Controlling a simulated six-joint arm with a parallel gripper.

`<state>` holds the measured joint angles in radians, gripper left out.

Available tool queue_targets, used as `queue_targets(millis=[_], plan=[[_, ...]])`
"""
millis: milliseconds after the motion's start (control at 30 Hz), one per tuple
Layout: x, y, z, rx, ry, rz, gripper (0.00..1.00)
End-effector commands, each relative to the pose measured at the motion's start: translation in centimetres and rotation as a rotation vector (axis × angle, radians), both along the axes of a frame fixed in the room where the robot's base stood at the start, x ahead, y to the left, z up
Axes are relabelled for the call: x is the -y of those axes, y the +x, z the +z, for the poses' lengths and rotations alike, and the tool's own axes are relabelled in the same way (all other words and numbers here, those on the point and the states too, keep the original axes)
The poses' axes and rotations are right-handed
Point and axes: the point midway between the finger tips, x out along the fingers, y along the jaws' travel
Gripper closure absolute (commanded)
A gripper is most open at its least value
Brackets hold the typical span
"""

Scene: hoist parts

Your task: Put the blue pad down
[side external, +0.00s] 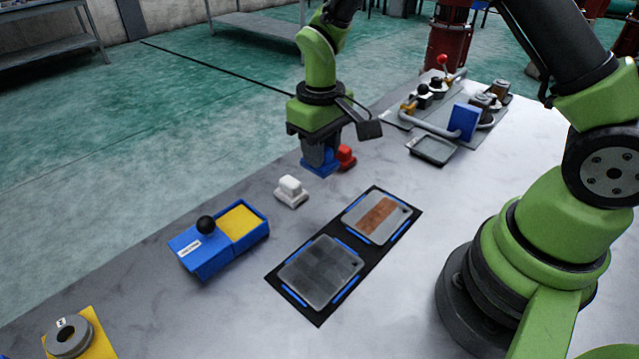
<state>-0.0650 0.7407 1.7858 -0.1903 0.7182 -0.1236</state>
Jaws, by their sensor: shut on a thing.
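The blue pad (319,168) is at the far edge side of the light grey table, below my gripper (320,153). My gripper points down and is shut on the blue pad's upper part. The pad looks upright and close to the table top; I cannot tell whether it touches it. A red pad-like block (346,157) stands just right of it, partly hidden by my gripper. A white block (291,190) stands just in front and to the left, apart from the blue pad.
A blue box (190,254) with a black knob and yellow inside stands left. A black mat (318,316) with two grey plates lies centre. A small tray (433,150) and hoist parts on a plate (400,119) are at the back right. A ring on a yellow base (97,343) is front left.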

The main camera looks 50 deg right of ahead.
Motion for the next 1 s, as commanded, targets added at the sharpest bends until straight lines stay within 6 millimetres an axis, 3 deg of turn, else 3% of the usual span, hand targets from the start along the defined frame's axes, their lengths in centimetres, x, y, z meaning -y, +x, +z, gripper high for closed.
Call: queue_targets(millis=[133, 367, 600, 1000], plan=[[2.9, 3.3, 0.4, 0.003, 0.000, -0.008, 1.00], [5.3, 5.3, 0.7, 0.001, 0.003, -0.008, 1.00], [5.6, 5.4, -3.3, -0.003, 0.003, -0.006, 1.00], [5.5, 5.4, -8.5, 0.001, 0.002, -0.007, 1.00]])
